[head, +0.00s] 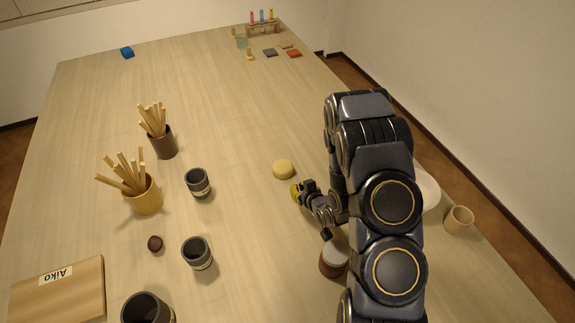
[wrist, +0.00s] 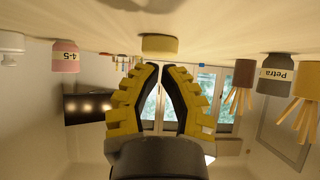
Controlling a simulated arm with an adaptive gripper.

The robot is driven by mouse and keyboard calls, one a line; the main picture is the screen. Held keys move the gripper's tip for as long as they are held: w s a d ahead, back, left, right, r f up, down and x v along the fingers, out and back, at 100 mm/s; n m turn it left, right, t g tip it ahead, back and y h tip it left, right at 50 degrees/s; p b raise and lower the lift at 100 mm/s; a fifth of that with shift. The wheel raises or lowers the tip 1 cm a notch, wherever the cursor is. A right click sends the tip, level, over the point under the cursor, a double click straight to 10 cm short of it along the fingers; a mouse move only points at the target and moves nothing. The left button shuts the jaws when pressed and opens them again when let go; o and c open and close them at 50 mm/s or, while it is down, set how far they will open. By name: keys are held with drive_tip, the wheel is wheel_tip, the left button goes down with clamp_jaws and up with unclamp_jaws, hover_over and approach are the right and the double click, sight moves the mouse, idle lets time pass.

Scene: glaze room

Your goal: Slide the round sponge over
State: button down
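The round sponge (head: 283,169) is a pale yellow disc lying flat on the table near its middle. It also shows in the upside-down wrist view (wrist: 160,45), just beyond my fingertips. My gripper (head: 296,192) is low over the table, on the near side of the sponge and slightly to its right. In the wrist view its yellow and black fingers (wrist: 161,68) meet at the tips, with nothing seen between them. A small gap shows between fingertips and sponge in the head view; I cannot tell whether they touch.
Dark cups (head: 198,184) (head: 196,253) and stick holders (head: 163,142) (head: 144,196) stand to the left. A brown-and-white jar (head: 333,259) stands near my arm; a beige cup (head: 459,219) is at the right. The table beyond the sponge is clear up to small tiles (head: 270,52).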

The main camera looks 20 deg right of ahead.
sight(282, 161)
drive_tip(key=w, duration=1.1)
drive_tip(key=shift+w, duration=0.2)
drive_tip(key=shift+w+f, duration=0.15)
drive_tip(key=shift+w, duration=0.15)
drive_tip(key=shift+s+f, duration=0.1)
drive_tip(key=shift+f, duration=0.55)
drive_tip(key=shift+s, duration=0.1)
